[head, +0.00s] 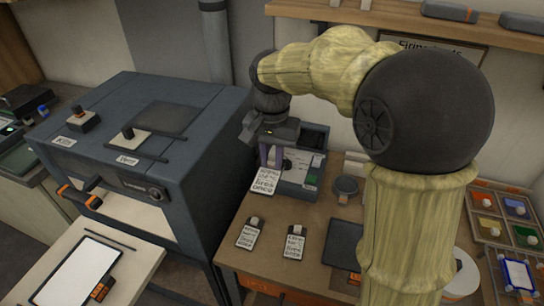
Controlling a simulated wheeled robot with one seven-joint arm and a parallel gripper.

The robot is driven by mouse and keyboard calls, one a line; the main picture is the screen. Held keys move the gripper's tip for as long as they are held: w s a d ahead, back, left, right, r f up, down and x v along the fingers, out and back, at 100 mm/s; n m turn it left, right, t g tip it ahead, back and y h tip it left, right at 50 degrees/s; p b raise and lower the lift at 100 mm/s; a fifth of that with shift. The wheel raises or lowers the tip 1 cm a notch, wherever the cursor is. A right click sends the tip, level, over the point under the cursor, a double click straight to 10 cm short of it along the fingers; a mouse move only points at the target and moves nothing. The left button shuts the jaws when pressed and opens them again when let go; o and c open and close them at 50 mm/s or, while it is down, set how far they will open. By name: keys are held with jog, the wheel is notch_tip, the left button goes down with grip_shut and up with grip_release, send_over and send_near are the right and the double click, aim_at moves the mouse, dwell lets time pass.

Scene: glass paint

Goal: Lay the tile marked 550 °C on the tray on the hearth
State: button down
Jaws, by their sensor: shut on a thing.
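My gripper (271,158) is in front of a grey machine on the wooden bench, shut on a white tile (265,181) with handwritten lines. The tile hangs tilted below the fingers, above the bench; its last words look like "fires once", but its temperature is too small to read. Two similar tiles with small knobs, one on the left (246,236) and one on the right (293,244), lie on the bench; their marks are not readable either. A white-topped, dark-rimmed tray (80,275) lies on the pale hearth (142,254) at the lower left.
A blue-grey kiln (190,120) with an orange-tipped handle (76,194) stands between the hearth and the bench. The grey machine (312,150), a grey cup (345,187) and a dark plate (343,245) are on the bench. A rack of coloured paints (502,215) is at right.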

aim_at(272, 160)
jog(key=shift+r, duration=0.1)
jog(key=shift+r+p, duration=1.4)
jog(key=shift+p, duration=0.25)
jog(key=shift+f, duration=0.1)
jog(key=w+d+f, duration=0.4)
jog(key=d+f, duration=0.3)
jog(key=f, duration=0.4)
jog(key=w+d+f, duration=0.5)
jog(key=d+f, duration=0.1)
jog(key=f, duration=0.6)
jog(key=shift+d+f, duration=0.2)
jog(key=shift+d, duration=0.15)
jog(key=shift+w+d, duration=0.15)
